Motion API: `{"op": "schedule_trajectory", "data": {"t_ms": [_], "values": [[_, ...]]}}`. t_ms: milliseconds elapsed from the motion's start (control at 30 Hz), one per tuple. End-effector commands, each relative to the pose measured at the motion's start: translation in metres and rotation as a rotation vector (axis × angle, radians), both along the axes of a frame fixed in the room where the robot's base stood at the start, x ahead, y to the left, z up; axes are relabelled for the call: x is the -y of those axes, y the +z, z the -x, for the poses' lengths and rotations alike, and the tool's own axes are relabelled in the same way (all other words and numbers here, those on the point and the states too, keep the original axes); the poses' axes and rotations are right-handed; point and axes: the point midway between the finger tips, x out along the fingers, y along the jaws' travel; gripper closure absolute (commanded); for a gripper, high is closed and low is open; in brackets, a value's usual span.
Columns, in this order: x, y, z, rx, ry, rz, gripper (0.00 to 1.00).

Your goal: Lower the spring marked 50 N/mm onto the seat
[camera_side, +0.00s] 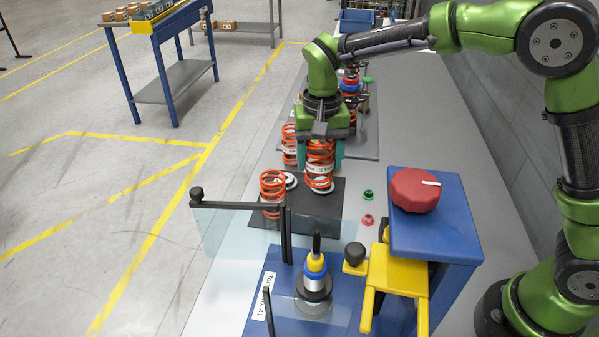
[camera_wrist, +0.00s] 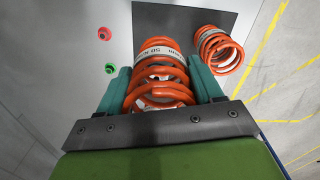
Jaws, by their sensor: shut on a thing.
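My gripper (camera_side: 321,147) points down over the dark plate (camera_side: 325,212), its teal fingers shut on an orange coil spring (camera_side: 319,172). In the wrist view the spring (camera_wrist: 158,88) stands between the fingers (camera_wrist: 162,90), and its white band shows upside-down "50" lettering, partly cut off by the curve. In the side view the spring is about upright, its lower end at a pale disc (camera_side: 323,188) on the plate; I cannot tell whether they touch. A fixture post (camera_side: 314,283) with yellow, blue and silver parts stands on the blue base in front. I cannot tell which part is the seat.
Another orange spring (camera_side: 272,193) stands on the plate's left edge, and one more (camera_side: 289,146) is behind. A clear guard (camera_side: 235,230) with a black frame, a yellow clamp (camera_side: 396,283) and a blue box with a red knob (camera_side: 415,190) surround the post. Small green and red rings lie right of the plate.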

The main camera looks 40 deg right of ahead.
Motion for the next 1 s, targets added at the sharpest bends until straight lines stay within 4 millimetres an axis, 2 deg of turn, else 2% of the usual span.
{"op": "schedule_trajectory", "data": {"t_ms": [33,200,300,433,633,867,1000], "values": [[-0.001,0.019,-0.001,0.012,-0.002,-0.005,0.83],[0.0,0.078,-0.001,0.013,-0.001,-0.004,0.83],[0.0,0.106,-0.001,0.012,-0.002,-0.003,0.83],[0.0,0.133,-0.001,0.01,-0.002,-0.003,0.83],[0.0,0.162,-0.001,0.007,-0.002,-0.003,0.83],[-0.039,0.163,0.031,0.002,0.11,-0.004,0.83],[-0.066,0.164,0.058,0.002,0.197,-0.006,0.83]]}}
